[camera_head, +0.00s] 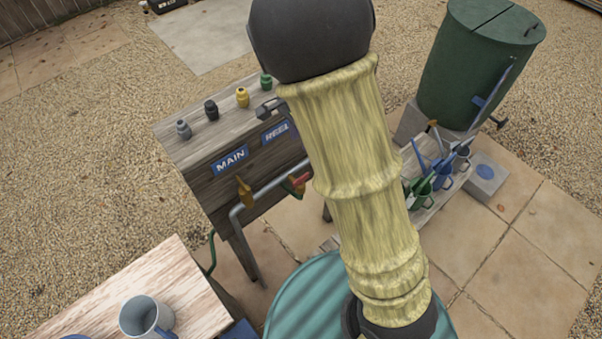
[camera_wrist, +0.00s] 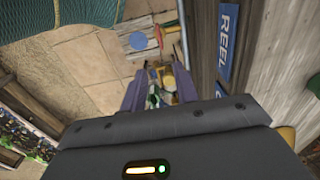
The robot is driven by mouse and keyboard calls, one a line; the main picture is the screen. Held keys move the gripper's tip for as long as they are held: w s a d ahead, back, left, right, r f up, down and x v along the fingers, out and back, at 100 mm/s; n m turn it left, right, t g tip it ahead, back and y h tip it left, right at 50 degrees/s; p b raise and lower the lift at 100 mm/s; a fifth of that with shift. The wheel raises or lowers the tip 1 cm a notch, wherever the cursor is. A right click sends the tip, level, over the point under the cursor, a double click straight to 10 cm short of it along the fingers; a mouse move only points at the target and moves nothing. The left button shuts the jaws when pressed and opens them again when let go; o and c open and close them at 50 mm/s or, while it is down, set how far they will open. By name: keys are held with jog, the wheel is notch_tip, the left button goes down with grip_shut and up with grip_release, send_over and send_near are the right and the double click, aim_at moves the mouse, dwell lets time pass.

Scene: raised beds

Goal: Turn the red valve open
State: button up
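The red valve (camera_head: 299,182) shows in the head view as a red handle on the grey pipe under the REEL sign (camera_head: 279,132), just left of my arm, which may hide part of it. The REEL sign (camera_wrist: 228,45) is right of the fingers there. In the head view my arm hides most of the gripper.
A yellow valve (camera_head: 245,191) sits on the pipe under the MAIN sign (camera_head: 230,161). Several small fittings (camera_head: 242,97) stand on the bench top. Watering cans (camera_head: 443,172) and a green barrel (camera_head: 478,67) are at right. A mug (camera_head: 143,316) stands on the front-left table.

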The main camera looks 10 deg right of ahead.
aim_at(301, 177)
notch_tip(301, 177, down, 17)
jog(key=shift+f+p, duration=0.2)
jog(key=shift+p, duration=0.85)
jog(key=shift+c, duration=0.2)
grip_shut()
